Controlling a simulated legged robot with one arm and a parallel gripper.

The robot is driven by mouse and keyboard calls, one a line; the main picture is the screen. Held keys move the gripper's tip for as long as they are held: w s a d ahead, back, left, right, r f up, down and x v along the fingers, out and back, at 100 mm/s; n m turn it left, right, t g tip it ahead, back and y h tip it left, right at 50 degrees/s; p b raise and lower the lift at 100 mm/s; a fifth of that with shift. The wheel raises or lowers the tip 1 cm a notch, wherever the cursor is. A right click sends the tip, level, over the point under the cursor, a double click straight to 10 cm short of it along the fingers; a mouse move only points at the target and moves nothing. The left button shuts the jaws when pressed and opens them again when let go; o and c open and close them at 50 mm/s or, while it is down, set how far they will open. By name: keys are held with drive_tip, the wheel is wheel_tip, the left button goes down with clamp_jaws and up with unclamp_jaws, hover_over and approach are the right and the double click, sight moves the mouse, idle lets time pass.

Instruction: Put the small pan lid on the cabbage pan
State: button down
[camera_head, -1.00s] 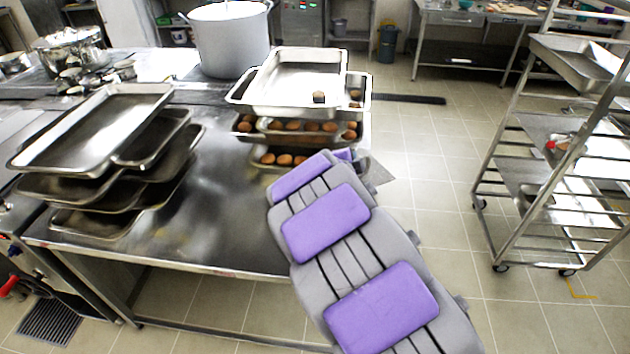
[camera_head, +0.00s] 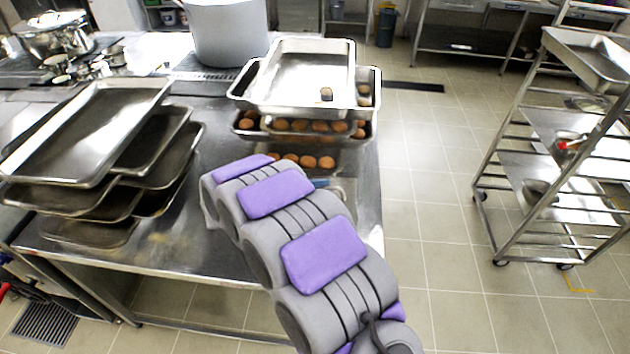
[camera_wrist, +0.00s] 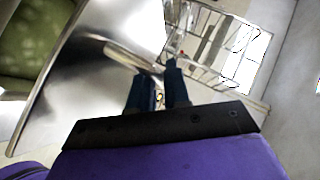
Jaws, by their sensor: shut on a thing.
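My gripper (camera_wrist: 158,78) shows in the wrist view as two dark blue fingers. They are shut on a metal, handle-like piece of what looks like the small pan lid (camera_wrist: 128,58). How much of the shiny metal behind it is lid and how much is table, I cannot tell. In the head view, a bit of blue finger (camera_head: 322,183) shows past my arm, with bright metal beside it, low over the table. A green, leafy-looking surface (camera_wrist: 30,40) at the upper left of the wrist view may be the cabbage pan's contents. My arm hides much there.
Stacked trays (camera_head: 305,75) with brown round items stand beyond my arm. More empty trays (camera_head: 85,130) are stacked on the left of the steel table (camera_head: 175,225). A large pot (camera_head: 228,35) stands behind. A wheeled rack (camera_head: 505,165) is at right, with clear floor between.

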drive_tip(key=shift+s+a+f, duration=0.3)
drive_tip(key=shift+s+a, duration=0.1)
drive_tip(key=shift+a, duration=0.25)
drive_tip(key=shift+s+f+h, duration=0.1)
drive_tip(key=shift+s+h, duration=0.05)
drive_tip(key=shift+h, duration=0.15)
drive_tip(key=d, duration=0.4)
drive_tip(key=shift+f+b, duration=0.35)
drive_tip(key=shift+b, duration=0.05)
drive_tip(key=shift+f, duration=0.3)
drive_tip(key=a+f+b, duration=0.2)
drive_tip(key=a+f, duration=0.1)
drive_tip(key=shift+a+f, duration=0.25)
drive_tip(key=shift+a, duration=0.05)
drive_tip(key=shift+s+d+f, duration=0.15)
drive_tip(key=shift+d+f, duration=0.7)
drive_tip(key=shift+d, duration=0.05)
idle(1.0)
